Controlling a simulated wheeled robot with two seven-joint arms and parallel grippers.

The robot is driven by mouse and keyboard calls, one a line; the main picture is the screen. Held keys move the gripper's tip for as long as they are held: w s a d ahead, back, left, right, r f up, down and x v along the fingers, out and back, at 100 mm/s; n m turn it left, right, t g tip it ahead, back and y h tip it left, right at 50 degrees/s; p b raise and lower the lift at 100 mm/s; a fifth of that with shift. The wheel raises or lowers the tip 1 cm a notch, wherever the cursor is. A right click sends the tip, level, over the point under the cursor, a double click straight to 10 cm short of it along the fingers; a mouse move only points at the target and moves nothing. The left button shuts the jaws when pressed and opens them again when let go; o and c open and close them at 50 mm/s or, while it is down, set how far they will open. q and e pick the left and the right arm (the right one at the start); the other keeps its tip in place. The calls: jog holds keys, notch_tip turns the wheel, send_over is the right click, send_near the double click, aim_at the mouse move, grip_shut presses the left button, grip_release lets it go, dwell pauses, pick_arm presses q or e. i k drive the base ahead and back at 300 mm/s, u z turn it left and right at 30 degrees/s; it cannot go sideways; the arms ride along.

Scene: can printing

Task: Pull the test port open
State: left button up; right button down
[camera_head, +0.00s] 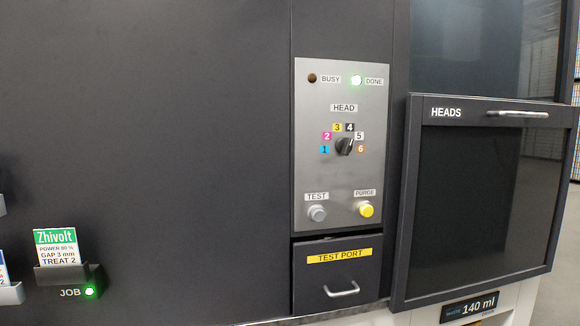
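The test port (320,274) is a dark drawer front with a yellow "TEST PORT" label, below the grey control panel. Its pale metal handle (342,290) sits low on the front. The drawer front looks tilted or slightly proud of the machine face, with a dark gap along its top; I cannot tell how far it is open. Neither of my grippers is in the head view.
The control panel (341,185) has a lit green DONE lamp (356,80), a head selector knob (345,146), a grey TEST button (317,213) and a yellow PURGE button (366,210). The HEADS door (480,210) juts out at right. A job card (57,246) stands at left.

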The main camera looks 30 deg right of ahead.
aim_at(329, 274)
jog(key=z, duration=1.85)
jog(key=k, duration=1.3)
jog(key=z, duration=1.15)
jog(key=i, duration=1.4)
jog(key=u, duration=0.7)
jog(key=i, duration=0.45)
jog(key=u, duration=0.4)
